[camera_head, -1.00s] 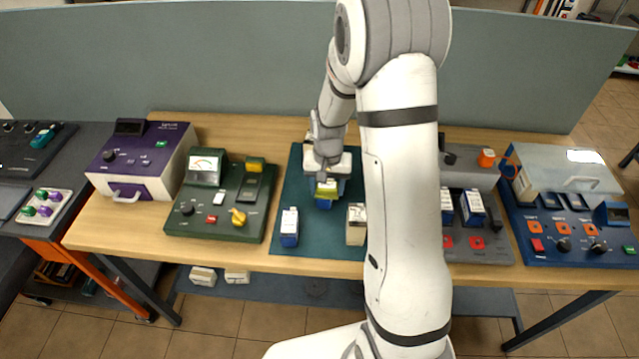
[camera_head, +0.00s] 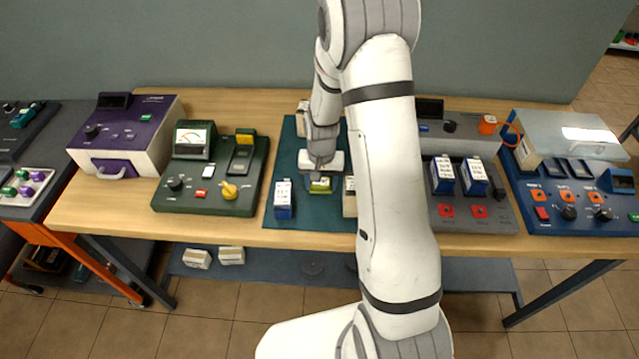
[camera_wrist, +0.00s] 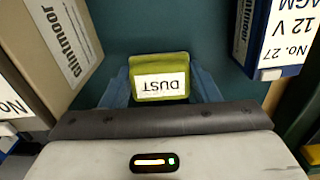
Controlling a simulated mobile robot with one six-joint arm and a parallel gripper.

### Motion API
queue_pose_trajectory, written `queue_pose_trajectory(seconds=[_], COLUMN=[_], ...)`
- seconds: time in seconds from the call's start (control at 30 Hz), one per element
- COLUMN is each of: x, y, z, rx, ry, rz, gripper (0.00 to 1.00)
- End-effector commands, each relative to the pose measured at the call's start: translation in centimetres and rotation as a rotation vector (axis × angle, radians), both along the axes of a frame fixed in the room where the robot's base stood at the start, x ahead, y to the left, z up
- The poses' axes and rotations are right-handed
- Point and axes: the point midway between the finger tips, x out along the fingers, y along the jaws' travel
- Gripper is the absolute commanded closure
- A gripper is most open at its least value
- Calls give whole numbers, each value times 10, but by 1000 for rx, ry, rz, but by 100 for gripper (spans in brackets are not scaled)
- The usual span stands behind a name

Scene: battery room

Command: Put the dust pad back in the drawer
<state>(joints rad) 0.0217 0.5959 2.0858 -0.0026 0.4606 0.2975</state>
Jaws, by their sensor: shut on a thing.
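The dust pad (camera_wrist: 160,78) is yellow-green with a white label reading DUST, upside down in the wrist view. My gripper (camera_head: 320,186) is shut on it, with a blue finger on each side of the pad in the wrist view. The pad (camera_head: 320,185) is over the dark green mat (camera_head: 268,222) in the head view; I cannot tell its height above it. A drawer front (camera_head: 112,169) with a pale handle is in the purple-and-white unit (camera_head: 125,133) at the left. The drawer looks shut.
A blue-and-white battery box (camera_head: 284,199) and a beige one (camera_head: 349,197) stand close on either side of my gripper. A green meter panel (camera_head: 212,175) lies between mat and purple unit. A grey panel with two batteries (camera_head: 443,175) and a blue panel (camera_head: 575,205) are right.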

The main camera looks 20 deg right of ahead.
Motion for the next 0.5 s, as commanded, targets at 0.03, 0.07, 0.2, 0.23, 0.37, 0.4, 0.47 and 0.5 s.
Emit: queue_pose_trajectory(seconds=[0.03,0.07,0.2,0.23,0.37,0.4,0.47,0.5], x=[0,0,0,0,0,0,0,0], y=[0,0,0,0,0,1,1,1], z=[0,0,-2,-2,-1,-1,-1,-1], rx=[0,0,0,0,0,0,0,0], ry=[0,0,0,0,-1,-1,-1,-1], rz=[0,0,1,1,1,1,1,1], gripper=[81,81,41,38,28,24,23,23])
